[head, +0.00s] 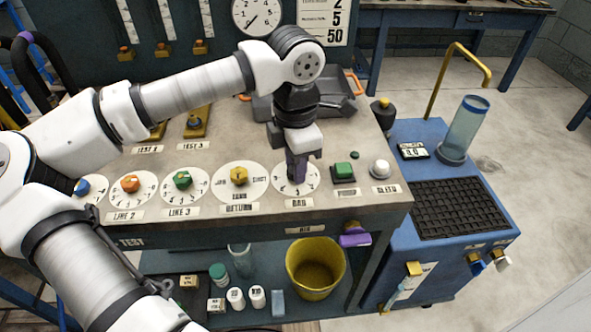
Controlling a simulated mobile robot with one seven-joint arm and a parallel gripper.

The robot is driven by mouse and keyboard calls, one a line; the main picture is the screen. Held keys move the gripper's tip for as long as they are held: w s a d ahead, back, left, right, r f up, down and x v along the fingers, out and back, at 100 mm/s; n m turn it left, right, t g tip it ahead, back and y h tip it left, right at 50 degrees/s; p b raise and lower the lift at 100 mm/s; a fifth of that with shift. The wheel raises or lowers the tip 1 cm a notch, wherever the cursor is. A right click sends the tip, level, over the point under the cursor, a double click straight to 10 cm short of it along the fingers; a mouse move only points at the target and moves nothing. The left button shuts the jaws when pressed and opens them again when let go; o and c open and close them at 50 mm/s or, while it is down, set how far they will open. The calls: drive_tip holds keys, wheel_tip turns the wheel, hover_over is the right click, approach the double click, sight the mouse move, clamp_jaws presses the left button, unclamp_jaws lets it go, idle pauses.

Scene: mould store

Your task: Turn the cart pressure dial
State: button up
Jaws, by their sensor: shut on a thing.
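My gripper (297,174) points down onto the rightmost white round dial (311,186) on the bench's sloping top. Its fingers are shut on this dial's knob, which they mostly hide; a dark purple part shows between them. A label that seems to read "BAR" or "BAD" lies just below this dial. Which way its pointer faces cannot be told. To its left are a dial with a yellow knob (239,176), one with a green knob (182,180) and one with an orange knob (130,184).
A green button (343,170) and a white knob (379,167) sit close right of the gripped dial. A blue cart (457,225) with a clear cylinder (465,128) and yellow handle stands right. A yellow bucket (318,285) is on the lower shelf. A grey tray (340,97) lies behind.

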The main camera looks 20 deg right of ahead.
drive_tip(key=shift+m+b, duration=0.65)
drive_tip(key=shift+m, duration=0.65)
drive_tip(key=o, duration=1)
drive_tip(key=shift+c, duration=0.2)
drive_tip(key=shift+r, duration=0.1)
wheel_tip(320, 180, up, 14)
drive_tip(key=shift+f, duration=0.2)
